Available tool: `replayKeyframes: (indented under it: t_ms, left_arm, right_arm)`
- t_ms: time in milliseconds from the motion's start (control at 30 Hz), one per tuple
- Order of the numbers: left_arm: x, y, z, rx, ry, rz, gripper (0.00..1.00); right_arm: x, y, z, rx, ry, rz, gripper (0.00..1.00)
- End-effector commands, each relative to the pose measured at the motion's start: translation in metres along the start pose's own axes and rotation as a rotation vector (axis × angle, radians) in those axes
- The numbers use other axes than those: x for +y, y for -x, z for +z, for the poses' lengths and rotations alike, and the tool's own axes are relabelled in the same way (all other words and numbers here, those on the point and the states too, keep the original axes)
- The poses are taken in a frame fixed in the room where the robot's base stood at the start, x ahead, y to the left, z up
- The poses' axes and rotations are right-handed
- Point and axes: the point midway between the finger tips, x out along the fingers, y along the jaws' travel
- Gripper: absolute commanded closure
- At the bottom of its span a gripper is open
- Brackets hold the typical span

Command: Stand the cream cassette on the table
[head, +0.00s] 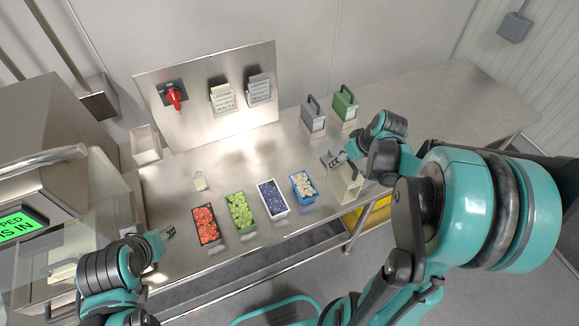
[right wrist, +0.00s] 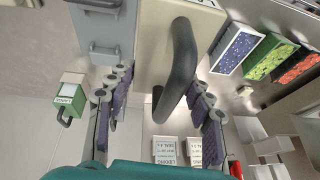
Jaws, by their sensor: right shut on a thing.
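The cream cassette (head: 347,186) is near the front edge of the steel table, below my right gripper (head: 342,160). In the right wrist view the cream cassette (right wrist: 190,14) is at the top, with its black handle (right wrist: 180,65) between the fingers of my right gripper (right wrist: 160,105). The gripper is shut on that handle. My arm and fingers hide part of the cassette, and I cannot tell whether its base touches the table. My left gripper (head: 167,233) is empty at the table's front left, its fingers looking apart.
A grey cassette (head: 313,118) and a green cassette (head: 344,104) stand behind my right gripper. Red (head: 206,226), green (head: 240,213), blue (head: 272,198) and light-blue (head: 304,187) trays line the front. A yellow bin (head: 368,212) is below. The table's right end (head: 450,95) is clear.

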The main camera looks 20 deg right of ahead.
Motion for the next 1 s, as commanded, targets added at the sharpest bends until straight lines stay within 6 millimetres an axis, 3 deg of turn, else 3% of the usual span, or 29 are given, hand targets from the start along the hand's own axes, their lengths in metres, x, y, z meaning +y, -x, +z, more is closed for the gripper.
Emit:
replayKeyframes:
  t_ms: [300,500,667,900,1000]
  left_arm:
    - [0.0,-0.021,0.016,0.0,0.0,0.0,0.6]
    - [0.0,-0.027,0.019,0.0,0.0,0.0,0.6]
    - [0.0,-0.029,0.021,0.0,0.0,0.0,0.6]
    - [0.0,-0.041,0.029,0.0,0.0,0.0,0.6]
    - [0.0,-0.041,0.029,0.0,0.0,0.0,0.6]
  right_arm:
    - [0.0,-0.073,-0.05,0.0,0.004,-0.001,1.0]
    - [-0.001,-0.099,-0.07,0.0,0.002,-0.001,1.0]
    - [-0.001,-0.106,-0.073,0.0,0.001,-0.001,1.0]
    - [0.003,-0.138,-0.059,0.001,0.001,-0.001,1.0]
    - [0.003,-0.14,-0.059,0.001,0.001,-0.001,1.0]
